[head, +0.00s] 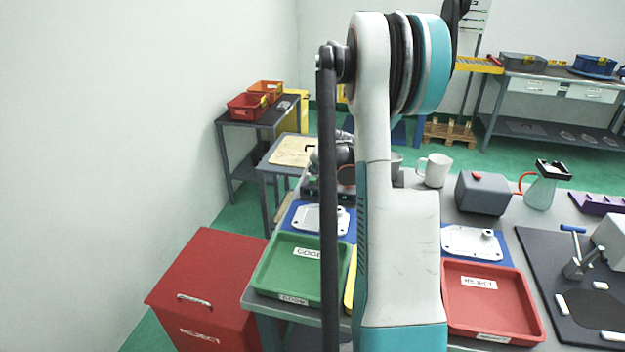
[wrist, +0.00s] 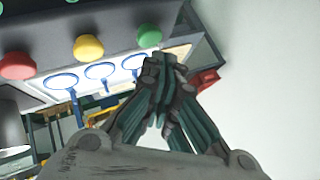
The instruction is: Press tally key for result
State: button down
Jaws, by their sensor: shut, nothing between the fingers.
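In the wrist view a dark key box carries a red key (wrist: 15,65), a yellow key (wrist: 88,47) and a green key (wrist: 148,35) in a row. Below them is a pale panel with blue-rimmed ovals (wrist: 100,71). No readable label tells which one is the tally key. My gripper (wrist: 165,62) is shut and empty, its fingertips just below and right of the green key in the picture; I cannot tell whether they touch. In the head view my arm hides most of the key box and the gripper.
A green tray (head: 290,296) and a red reject tray (head: 500,330) lie at the bench front, with castings on blue mats (head: 472,243) behind. A white mug (head: 435,170), a grey box (head: 482,194) and a jug (head: 541,190) stand to the right. A red reject bin (head: 215,270) stands left.

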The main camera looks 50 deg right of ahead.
aim_at(315, 178)
jog(key=shift+f+b, duration=0.35)
jog(key=shift+f, duration=0.1)
jog(key=shift+f+b, duration=0.4)
jog(key=shift+f, duration=0.1)
dwell(0.8)
jog(key=shift+r, duration=0.15)
jog(key=shift+r+p, duration=0.6)
jog(key=shift+r, duration=0.2)
jog(key=shift+r, duration=0.15)
jog(key=shift+r+p, duration=1.6)
jog(key=shift+r, duration=0.8)
